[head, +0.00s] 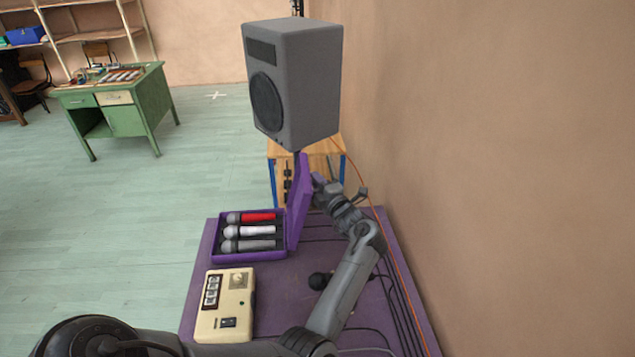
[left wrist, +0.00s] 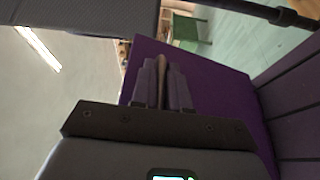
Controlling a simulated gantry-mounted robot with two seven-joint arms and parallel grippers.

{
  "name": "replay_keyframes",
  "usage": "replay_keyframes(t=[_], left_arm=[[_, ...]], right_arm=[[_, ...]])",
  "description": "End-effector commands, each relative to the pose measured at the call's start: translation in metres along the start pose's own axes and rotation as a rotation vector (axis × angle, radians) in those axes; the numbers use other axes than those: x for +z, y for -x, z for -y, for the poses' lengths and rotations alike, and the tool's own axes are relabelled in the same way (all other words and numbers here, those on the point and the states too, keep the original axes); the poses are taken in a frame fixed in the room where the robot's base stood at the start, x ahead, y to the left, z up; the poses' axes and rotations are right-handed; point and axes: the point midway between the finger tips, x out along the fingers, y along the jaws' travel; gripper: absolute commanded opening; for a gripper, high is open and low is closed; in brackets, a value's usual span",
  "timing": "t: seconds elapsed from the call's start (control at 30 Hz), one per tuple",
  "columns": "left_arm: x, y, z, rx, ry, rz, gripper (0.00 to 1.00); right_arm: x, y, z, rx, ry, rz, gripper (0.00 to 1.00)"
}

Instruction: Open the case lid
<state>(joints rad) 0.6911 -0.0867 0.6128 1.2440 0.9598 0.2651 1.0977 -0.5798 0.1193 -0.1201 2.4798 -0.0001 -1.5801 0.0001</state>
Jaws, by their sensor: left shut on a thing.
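The purple case (head: 250,257) sits on the purple table, its base holding a red, a white and a grey microphone in a row. Its lid (head: 297,212) stands up, roughly upright, along the right side of the base, so the inside is exposed. My left gripper (head: 317,181) is at the lid's far upper edge, on its right side. In the left wrist view, the gripper fingers (left wrist: 164,82) are close together against the purple lid (left wrist: 215,85) and shut on it. The exact contact is partly hidden. My right gripper is not in view.
A cream box with knobs (head: 225,303) sits in front of the case. A dark microphone (head: 319,281) and cables lie to the right on the table (head: 285,305). A large grey speaker (head: 300,85) stands behind the lid. The wall is close on the right.

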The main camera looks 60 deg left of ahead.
Motion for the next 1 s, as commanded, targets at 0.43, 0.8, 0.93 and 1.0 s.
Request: replay_keyframes(t=[0.43, 0.8, 0.93, 1.0], left_arm=[[-0.037, -0.015, -0.015, -0.038, 0.092, -0.001, 0.0], [-0.037, -0.015, -0.015, -0.038, 0.092, 0.0, 0.3], [-0.037, -0.015, -0.015, -0.038, 0.092, 0.0, 0.36], [-0.037, -0.015, -0.015, -0.038, 0.092, 0.0, 0.36]], right_arm=[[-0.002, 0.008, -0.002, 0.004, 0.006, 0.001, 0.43], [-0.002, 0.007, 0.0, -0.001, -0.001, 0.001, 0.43], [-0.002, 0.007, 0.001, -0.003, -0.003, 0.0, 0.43], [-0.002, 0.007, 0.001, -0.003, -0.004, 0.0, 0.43]])
